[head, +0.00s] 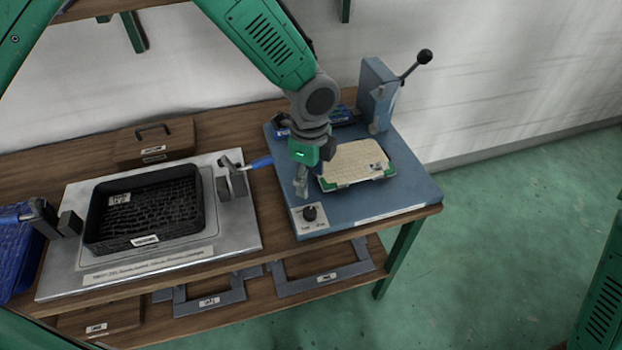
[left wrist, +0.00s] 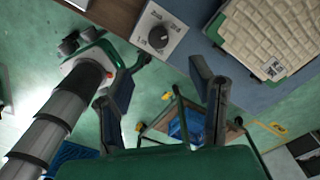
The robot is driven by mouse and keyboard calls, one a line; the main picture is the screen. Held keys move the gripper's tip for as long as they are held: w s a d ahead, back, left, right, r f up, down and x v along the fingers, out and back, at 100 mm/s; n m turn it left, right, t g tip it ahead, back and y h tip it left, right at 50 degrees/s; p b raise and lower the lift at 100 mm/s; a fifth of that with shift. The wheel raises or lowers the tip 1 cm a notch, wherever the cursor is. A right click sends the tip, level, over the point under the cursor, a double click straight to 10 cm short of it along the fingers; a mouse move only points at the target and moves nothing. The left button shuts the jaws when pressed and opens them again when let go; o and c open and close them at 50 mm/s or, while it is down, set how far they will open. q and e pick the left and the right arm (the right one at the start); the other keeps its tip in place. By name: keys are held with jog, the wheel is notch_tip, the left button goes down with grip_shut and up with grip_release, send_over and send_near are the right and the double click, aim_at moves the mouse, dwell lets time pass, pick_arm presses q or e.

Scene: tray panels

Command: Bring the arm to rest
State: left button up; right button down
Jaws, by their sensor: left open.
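My left arm comes down from the top in the head view. Its left gripper (head: 302,182) is over the front left part of the blue press fixture (head: 408,190), beside the left edge of the cream textured panel (head: 352,163). In the left wrist view the gripper (left wrist: 160,85) has its two fingers wide apart with nothing between them. The panel (left wrist: 275,35) shows at the upper right there, apart from the fingers. The panel lies on the fixture, partly hidden by the arm in the head view. My right gripper is not seen.
A black tray (head: 97,237) sits on a metal plate (head: 235,235) between clamps, one with a blue handle (head: 262,162). A blue bin (head: 15,262) stands at far left. The fixture has a knob (head: 309,213) and a lever (head: 415,64). Green floor (head: 510,230) is clear at right.

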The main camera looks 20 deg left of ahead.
pick_arm(q)
jog(key=s+a+f+n+g+h+b, duration=0.1)
jog(key=s+a+f+n+h+b, duration=0.15)
jog(key=s+f+n+b, duration=1.05)
jog(key=s+a+f+n+y+p, duration=0.1)
jog(key=s+a+f+n+p, duration=0.1)
jog(key=s, duration=0.5)
jog(key=s+a+f+n+t+y+p, duration=0.1)
jog(key=s+a+f+n+p, duration=0.1)
jog(key=s+a+f+n, duration=0.2)
jog(key=s+a+f, duration=0.3)
jog(key=s+a, duration=0.1)
jog(key=a, duration=0.1)
jog(key=shift+s+a+f+n+t, duration=0.2)
jog(key=shift+s+a+n+t, duration=0.05)
jog(key=shift+s+n+t, duration=0.05)
jog(key=shift+w+y, duration=0.15)
jog(key=shift+y, duration=0.1)
